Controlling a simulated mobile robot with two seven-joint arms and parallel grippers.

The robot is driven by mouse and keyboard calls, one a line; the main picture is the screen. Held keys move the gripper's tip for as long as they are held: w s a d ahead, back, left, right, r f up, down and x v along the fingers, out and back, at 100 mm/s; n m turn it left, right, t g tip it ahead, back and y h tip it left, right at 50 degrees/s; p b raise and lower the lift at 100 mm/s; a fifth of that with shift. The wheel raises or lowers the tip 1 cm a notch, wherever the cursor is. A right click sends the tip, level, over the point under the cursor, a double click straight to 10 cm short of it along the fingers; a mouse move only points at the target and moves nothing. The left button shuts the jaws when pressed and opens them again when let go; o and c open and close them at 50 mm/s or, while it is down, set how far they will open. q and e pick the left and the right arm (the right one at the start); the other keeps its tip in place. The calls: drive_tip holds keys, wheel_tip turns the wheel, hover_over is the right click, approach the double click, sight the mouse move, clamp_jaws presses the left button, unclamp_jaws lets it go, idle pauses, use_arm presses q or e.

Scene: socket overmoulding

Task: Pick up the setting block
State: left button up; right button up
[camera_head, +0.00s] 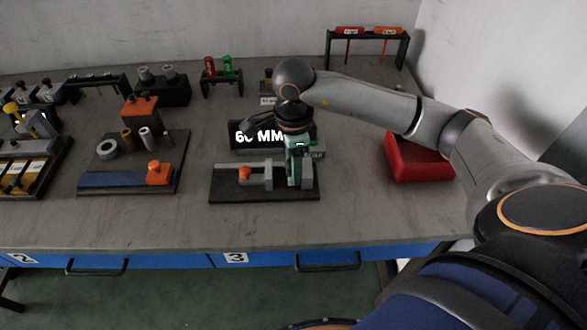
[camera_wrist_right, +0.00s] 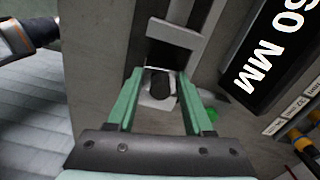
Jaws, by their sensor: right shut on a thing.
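My right gripper (camera_head: 300,180) comes down with its green fingers over the right end of a black fixture plate (camera_head: 235,192). In the right wrist view its fingertips (camera_wrist_right: 157,85) are closed on a small light-grey block (camera_wrist_right: 156,103) with a dark rounded part, which I take for the setting block. In the head view the fingers mostly hide this block. Whether it touches the plate cannot be told. My left gripper is not in view.
The fixture carries a grey rail with an orange knob (camera_head: 245,174). A black "60 MM" sign (camera_head: 240,137) stands close behind. A red bin (camera_head: 420,165) is to the right, a blue-and-orange fixture (camera_head: 115,179) to the left. The front table strip is clear.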

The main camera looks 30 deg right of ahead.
clamp_jaws()
drive_tip(key=shift+r, duration=0.15)
